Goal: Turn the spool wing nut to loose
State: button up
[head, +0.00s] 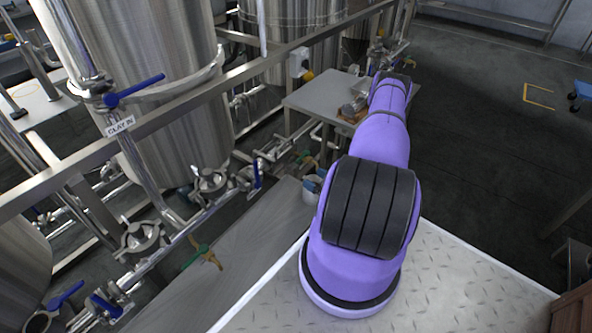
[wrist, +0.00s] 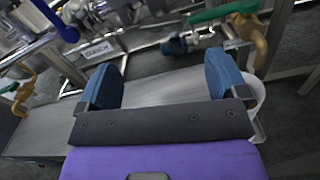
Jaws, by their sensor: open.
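My gripper (wrist: 163,78) shows in the wrist view with its two blue fingers wide apart and nothing between them. In the head view I cannot make out the fingers behind my purple arm. Two steel pipe clamps show in the head view, an upper clamp (head: 209,181) and a lower clamp (head: 141,238) on the piping at left. Steel pipe fittings (wrist: 92,14) show at the top left of the wrist view, beyond the fingers and apart from them. I cannot tell which part is the spool wing nut; it is too small or hidden.
A label plate (wrist: 97,50) and a green-handled valve (wrist: 226,12) lie beyond the fingers. A white container (wrist: 258,92) stands behind the right finger. Blue valve handles (head: 134,91) stick out by the tall steel tank (head: 165,60).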

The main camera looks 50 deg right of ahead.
jog(key=w, duration=0.9)
jog(key=shift+w+a, duration=0.15)
jog(key=shift+a, duration=0.2)
jog(key=c, duration=0.9)
jog(key=shift+n, duration=1)
jog(key=shift+c, duration=0.2)
jog(key=o, duration=0.9)
jog(key=shift+o, duration=0.2)
jog(key=s, duration=1)
jog(key=shift+s+d, duration=0.4)
